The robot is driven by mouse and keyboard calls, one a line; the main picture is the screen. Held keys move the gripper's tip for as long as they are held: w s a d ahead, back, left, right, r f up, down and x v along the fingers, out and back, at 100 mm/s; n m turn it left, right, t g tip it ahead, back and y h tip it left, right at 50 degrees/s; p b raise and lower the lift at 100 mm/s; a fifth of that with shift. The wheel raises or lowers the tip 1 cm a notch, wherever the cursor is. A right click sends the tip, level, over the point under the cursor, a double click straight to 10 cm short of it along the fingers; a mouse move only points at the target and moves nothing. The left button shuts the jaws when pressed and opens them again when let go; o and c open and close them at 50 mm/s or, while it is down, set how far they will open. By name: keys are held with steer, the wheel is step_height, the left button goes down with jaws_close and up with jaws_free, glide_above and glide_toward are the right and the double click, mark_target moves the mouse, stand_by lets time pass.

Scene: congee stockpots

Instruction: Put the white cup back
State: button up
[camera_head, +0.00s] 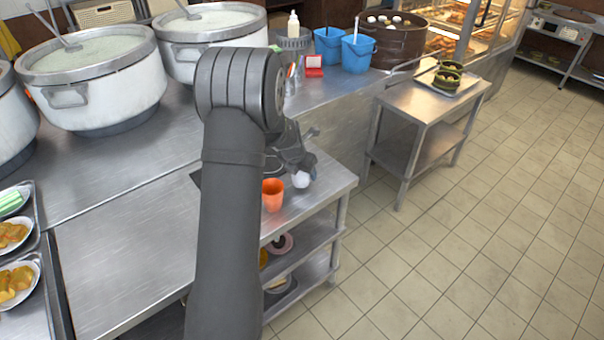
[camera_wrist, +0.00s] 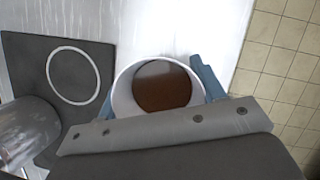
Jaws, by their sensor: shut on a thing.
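The white cup (camera_head: 301,180) is in my gripper (camera_head: 294,166), over the right part of the low steel counter in the head view. In the wrist view the cup (camera_wrist: 119,98) is seen from above, with brown liquid inside. The blue-grey fingers of my gripper (camera_wrist: 158,92) are shut on its two sides. The cup looks roughly upright; I cannot tell whether its base touches the counter. A dark square mat with a white ring (camera_wrist: 51,76) lies left of the cup in the wrist view. My arm mostly hides that area in the head view.
An orange cup (camera_head: 272,196) stands on the counter left of the white cup. A shiny grey cylinder (camera_wrist: 22,135) is at the wrist view's lower left. Large stockpots (camera_head: 100,85) stand behind left. The counter's right edge (camera_head: 343,190) is close, with tiled floor beyond.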

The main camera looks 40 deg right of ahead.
steer(key=shift+f, duration=0.55)
steer(key=shift+f, duration=0.15)
steer(key=o, duration=1.2)
steer(key=shift+c, duration=0.2)
steer(key=v, duration=1.2)
